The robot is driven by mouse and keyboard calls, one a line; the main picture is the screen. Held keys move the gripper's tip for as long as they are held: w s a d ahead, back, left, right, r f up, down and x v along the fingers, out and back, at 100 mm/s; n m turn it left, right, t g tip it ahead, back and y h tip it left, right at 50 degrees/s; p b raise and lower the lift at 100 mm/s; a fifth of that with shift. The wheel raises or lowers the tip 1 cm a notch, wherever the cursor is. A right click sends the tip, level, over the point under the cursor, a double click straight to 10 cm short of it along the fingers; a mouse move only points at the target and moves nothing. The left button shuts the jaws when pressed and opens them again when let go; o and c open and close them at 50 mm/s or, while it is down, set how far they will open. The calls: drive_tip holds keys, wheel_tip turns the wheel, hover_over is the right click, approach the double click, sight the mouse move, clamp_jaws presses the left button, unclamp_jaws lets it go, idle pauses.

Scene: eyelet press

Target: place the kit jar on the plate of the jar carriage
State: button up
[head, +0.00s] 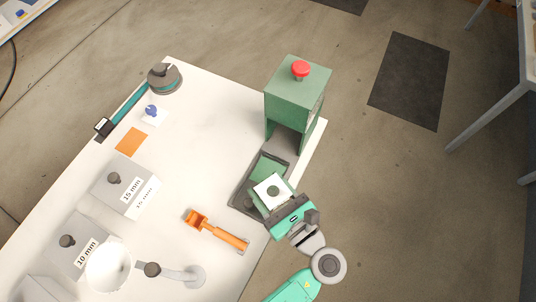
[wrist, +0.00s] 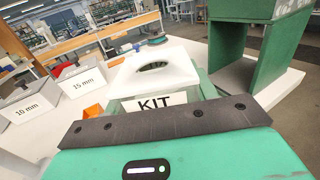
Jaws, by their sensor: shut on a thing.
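The kit jar (head: 267,185) is a white, square-topped block with a dark opening or disc in its top. In the wrist view the jar (wrist: 150,72) shows its black KIT label and an oval slot, and looks upright. My gripper (head: 273,191) is shut on it, with green parts at its sides. The jar is over the lower right of a dark-rimmed tray (head: 240,200) with a green plate (head: 268,166), in front of the green press (head: 296,88). This looks like the jar carriage. I cannot tell whether the jar touches the plate.
The press has a red button (head: 300,68). An orange tool (head: 218,232) lies left of the tray. Boxes labelled 15 mm (head: 122,185) and 10 mm (head: 72,240), and a white round thing (head: 108,268), stand further left. The white table (head: 210,130) is clear in the middle.

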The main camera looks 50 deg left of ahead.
drive_tip(key=s+r+n+g+h, duration=0.1)
drive_tip(key=s+n+g, duration=0.4)
drive_tip(key=s+g, duration=0.4)
drive_tip(key=b, duration=0.1)
hover_over(263, 170)
drive_tip(key=shift+a+f+t, duration=0.15)
drive_tip(key=shift+f+t, duration=0.15)
drive_tip(key=shift+f, duration=0.45)
drive_tip(key=shift+f+b, duration=0.55)
drive_tip(key=shift+f, duration=1.25)
drive_tip(key=shift+f+b, duration=0.2)
drive_tip(key=shift+b, duration=0.1)
drive_tip(key=o, duration=1)
drive_tip(key=shift+r, duration=0.15)
drive_tip(key=shift+d+r+p, duration=0.15)
drive_tip(key=shift+d+p, duration=0.1)
drive_tip(key=shift+p, duration=0.15)
drive_tip(key=b+v, duration=0.2)
drive_tip(key=v, duration=0.9)
drive_tip(key=shift+w+d, duration=0.1)
drive_tip(key=shift+d, duration=0.25)
